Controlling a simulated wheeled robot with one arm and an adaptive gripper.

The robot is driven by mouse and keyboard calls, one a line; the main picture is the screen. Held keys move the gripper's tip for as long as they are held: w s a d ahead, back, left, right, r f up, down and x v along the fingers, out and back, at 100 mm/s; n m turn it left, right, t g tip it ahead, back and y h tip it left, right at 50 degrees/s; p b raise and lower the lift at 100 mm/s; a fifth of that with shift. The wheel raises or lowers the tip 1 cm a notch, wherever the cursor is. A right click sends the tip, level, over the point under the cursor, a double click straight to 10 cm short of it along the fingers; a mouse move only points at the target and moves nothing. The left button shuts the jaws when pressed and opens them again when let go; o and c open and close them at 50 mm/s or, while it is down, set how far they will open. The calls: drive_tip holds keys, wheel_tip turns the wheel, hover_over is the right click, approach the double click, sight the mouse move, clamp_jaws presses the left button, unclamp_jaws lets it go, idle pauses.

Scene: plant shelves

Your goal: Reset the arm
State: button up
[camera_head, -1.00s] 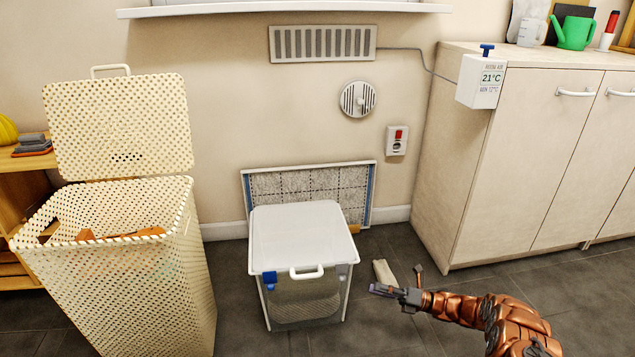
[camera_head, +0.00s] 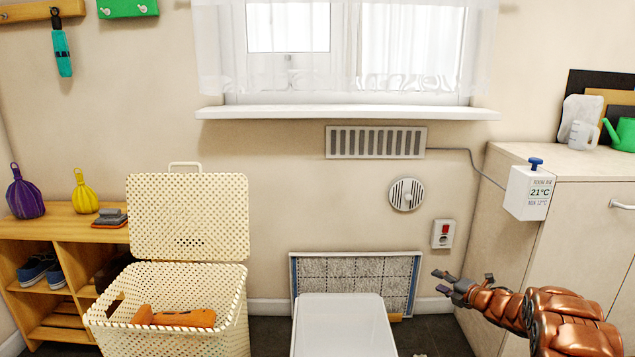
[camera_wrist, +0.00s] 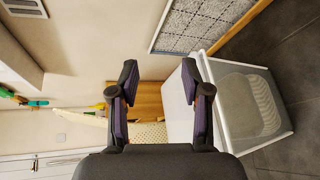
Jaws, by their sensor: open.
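My gripper (camera_head: 456,286) is open and empty in the head view, at the right, in front of the wall and beside the cabinet. My copper-coloured arm reaches in from the lower right. In the wrist view my gripper (camera_wrist: 165,105) shows its two dark fingers spread apart with nothing between them. The wrist picture is turned on its side. Beyond the fingers are the white lidded bin (camera_wrist: 183,105) and the cream basket (camera_wrist: 150,134).
The white bin (camera_head: 342,325) stands before a framed filter panel (camera_head: 355,275). The open cream basket (camera_head: 195,275) holds an orange item (camera_head: 180,318). The cabinet (camera_head: 560,260) carries a thermostat box (camera_head: 528,192) close to my arm. A shoe shelf (camera_head: 60,228) stands at the left.

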wheel_tip(320, 180, up, 10)
drive_tip(key=d+m+h+p, duration=0.2)
drive_tip(key=m+h+p, duration=0.2)
drive_tip(key=s+d+r+m+g+h+p, duration=0.1)
drive_tip(key=s+r+m+g+h+p, duration=0.15)
drive_tip(key=s+r+m+p, duration=0.6)
drive_tip(key=s+r+m+g+h+p, duration=0.25)
drive_tip(key=s+r+h, duration=0.2)
drive_tip(key=r, duration=0.85)
drive_tip(key=s+a+r+m+g+y+p, duration=0.1)
drive_tip(key=s+a+r+m+g+p, duration=0.2)
drive_tip(key=s+a, duration=0.5)
drive_tip(key=s+a+r+m+g+y+p, duration=0.2)
drive_tip(key=s+a+r+m+g+p, duration=0.2)
drive_tip(key=s, duration=2.1)
drive_tip(key=s+a+r+m+g+y+p, duration=0.1)
drive_tip(key=s+a+r+m+g+p, duration=0.2)
drive_tip(key=s, duration=1.4)
drive_tip(key=a+r+m+p, duration=0.1)
drive_tip(key=a+r+p, duration=0.3)
drive_tip(key=a+p, duration=0.2)
drive_tip(key=shift+a+y, duration=0.3)
drive_tip(key=shift+a, duration=1)
drive_tip(key=shift+s, duration=0.1)
